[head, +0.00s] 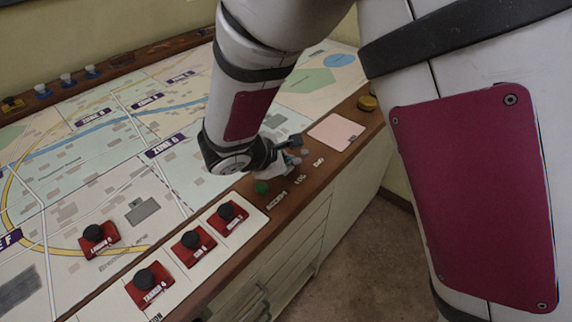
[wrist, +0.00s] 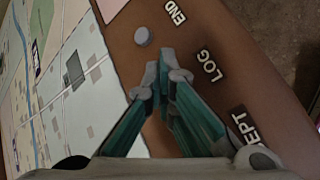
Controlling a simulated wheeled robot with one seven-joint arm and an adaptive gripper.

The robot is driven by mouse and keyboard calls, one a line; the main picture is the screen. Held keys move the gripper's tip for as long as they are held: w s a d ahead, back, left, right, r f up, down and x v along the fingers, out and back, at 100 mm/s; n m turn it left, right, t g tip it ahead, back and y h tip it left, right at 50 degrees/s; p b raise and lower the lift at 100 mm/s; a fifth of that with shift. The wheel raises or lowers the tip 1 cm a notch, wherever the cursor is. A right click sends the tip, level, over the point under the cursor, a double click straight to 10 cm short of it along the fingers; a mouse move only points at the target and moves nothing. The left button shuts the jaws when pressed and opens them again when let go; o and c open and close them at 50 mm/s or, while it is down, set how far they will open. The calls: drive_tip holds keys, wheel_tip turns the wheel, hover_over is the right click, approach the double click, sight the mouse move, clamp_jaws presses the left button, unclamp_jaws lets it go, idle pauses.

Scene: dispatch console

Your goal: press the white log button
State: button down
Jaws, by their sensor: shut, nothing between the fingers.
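The LOG label (wrist: 209,65) lies on the brown console edge strip, just right of my fingertips in the wrist view; it also shows in the head view (head: 300,180). The white log button itself is not clearly visible; the spot beside its label is covered by my fingers. My gripper (wrist: 164,72) is shut and empty, pointing down at the strip beside LOG. In the head view, my gripper (head: 291,160) is low over the strip, between the green button and the END label. I cannot tell whether the tips touch anything.
A grey button (wrist: 141,36) sits near the END label (wrist: 179,14). A green button (head: 262,187) is beside the ACCEPT label. Red blocks with black knobs (head: 194,238) stand on the map.

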drive_tip(key=shift+r, duration=0.1)
drive_tip(key=shift+r+p, duration=0.45)
drive_tip(key=shift+r, duration=0.25)
drive_tip(key=shift+r+p, duration=1.6)
drive_tip(key=shift+r, duration=0.9)
wheel_tip(320, 180, up, 8)
drive_tip(key=p, duration=0.5)
hover_over(289, 170)
drive_tip(key=shift+a, duration=0.1)
